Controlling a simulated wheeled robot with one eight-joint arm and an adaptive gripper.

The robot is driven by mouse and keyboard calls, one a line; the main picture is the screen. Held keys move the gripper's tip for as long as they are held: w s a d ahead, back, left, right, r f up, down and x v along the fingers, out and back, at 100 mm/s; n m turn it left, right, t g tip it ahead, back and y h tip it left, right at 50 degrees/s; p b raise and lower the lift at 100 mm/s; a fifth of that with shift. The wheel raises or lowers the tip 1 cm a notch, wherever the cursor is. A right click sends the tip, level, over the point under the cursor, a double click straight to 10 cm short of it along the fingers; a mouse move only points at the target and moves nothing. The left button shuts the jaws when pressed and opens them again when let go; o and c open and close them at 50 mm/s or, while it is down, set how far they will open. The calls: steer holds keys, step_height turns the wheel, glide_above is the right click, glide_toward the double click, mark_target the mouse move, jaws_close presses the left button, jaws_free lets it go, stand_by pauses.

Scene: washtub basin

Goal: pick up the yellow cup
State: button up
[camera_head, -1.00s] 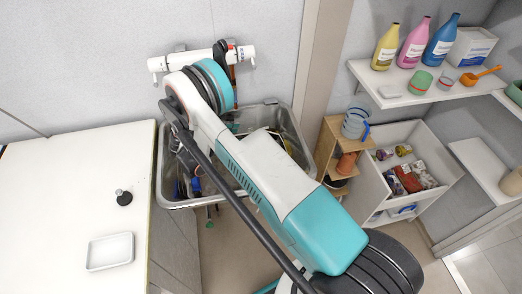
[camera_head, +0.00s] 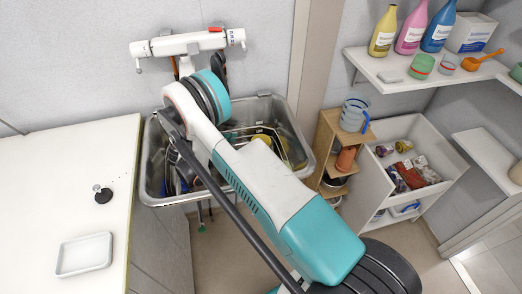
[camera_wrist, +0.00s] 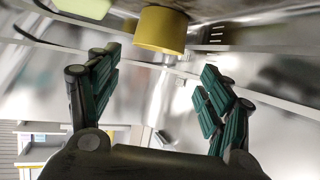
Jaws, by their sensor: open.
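The yellow cup (camera_wrist: 160,30) is at the top middle of the wrist view, inside the metal washtub, beyond and between my fingertips. My gripper (camera_wrist: 160,64) is open and empty, with its green-padded fingers spread left and right, apart from the cup. In the head view a yellow thing (camera_head: 264,139), likely the cup, shows in the right part of the washtub basin (camera_head: 299,128), partly hidden. My arm crosses the basin there and hides my gripper.
A thin wire bar (camera_wrist: 250,49) crosses the wrist view near the cup. A pale yellow-green block (camera_wrist: 82,8) is at its upper left. Dark items crowd the basin's left side. A white faucet (camera_head: 188,43) is behind, a white counter (camera_head: 60,185) left, a wooden shelf (camera_head: 325,150) right.

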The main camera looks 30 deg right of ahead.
steer(key=b, duration=0.2)
glide_toward(268, 140)
steer(key=shift+w+d+f, duration=0.1)
steer(key=shift+d+f, duration=0.3)
steer(key=b+x, duration=0.2)
steer(key=x, duration=0.3)
steer(key=c, duration=0.8)
